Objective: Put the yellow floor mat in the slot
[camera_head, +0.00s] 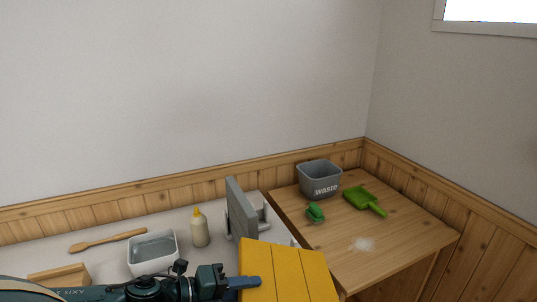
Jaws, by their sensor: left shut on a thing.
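The yellow floor mat (290,272) is a flat ribbed panel at the bottom centre, cut off by the lower picture edge. My left gripper (246,282) is shut on the mat's left side. The mat appears held up in front of the counter and wooden table. Behind it, a light grey rack (263,216) stands at the counter's right end with a grey upright panel (240,210) at it. The slot itself cannot be made out clearly; the mat hides the rack's lower front. My right gripper is not in view.
Left on the counter are a wooden spoon (107,240), a white tub (153,266), a yellow-capped bottle (200,230) and a wooden block (60,275). The right table (395,230) holds a grey waste bin (319,179), a green dustpan (364,200), a small green object (315,212) and white powder (362,244).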

